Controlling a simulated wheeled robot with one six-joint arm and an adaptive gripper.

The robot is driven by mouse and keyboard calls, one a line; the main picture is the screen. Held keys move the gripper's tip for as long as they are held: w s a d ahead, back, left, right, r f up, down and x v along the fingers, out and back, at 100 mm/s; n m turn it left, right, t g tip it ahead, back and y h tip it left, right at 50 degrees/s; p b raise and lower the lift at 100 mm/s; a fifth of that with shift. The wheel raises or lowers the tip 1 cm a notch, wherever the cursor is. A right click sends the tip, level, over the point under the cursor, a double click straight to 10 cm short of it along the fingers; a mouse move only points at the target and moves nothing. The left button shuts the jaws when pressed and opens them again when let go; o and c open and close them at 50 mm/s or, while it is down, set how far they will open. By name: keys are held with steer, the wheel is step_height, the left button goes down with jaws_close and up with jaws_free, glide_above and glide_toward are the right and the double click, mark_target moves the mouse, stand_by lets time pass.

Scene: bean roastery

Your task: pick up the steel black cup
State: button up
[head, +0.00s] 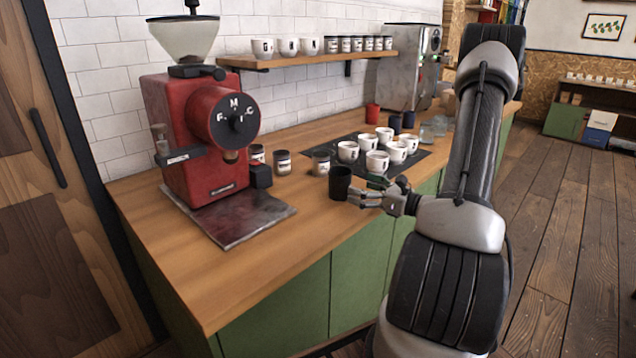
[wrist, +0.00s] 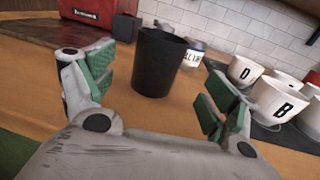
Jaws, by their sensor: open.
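The black cup (head: 340,183) stands upright on the wooden counter, near its front edge, in the head view. In the wrist view the black cup (wrist: 158,62) stands just ahead, between the lines of the two fingers and a little beyond their tips. My gripper (head: 362,193) is open and empty, at the right side of the cup in the head view. In the wrist view my gripper (wrist: 157,88) shows its green finger pads spread wide apart. I cannot tell whether a finger touches the cup.
A red grinder (head: 205,135) stands left on the counter (head: 270,270). Several white cups (head: 377,162) stand on a dark mat (head: 425,156) close to the right. Labelled jars (head: 321,162) stand behind the black cup. The counter's front left is clear.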

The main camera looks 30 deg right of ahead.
mark_target(340, 179)
steer(key=x, duration=0.7)
steer(key=shift+w+a+r, duration=0.25)
steer(key=shift+r, duration=0.05)
steer(key=c, duration=1.2)
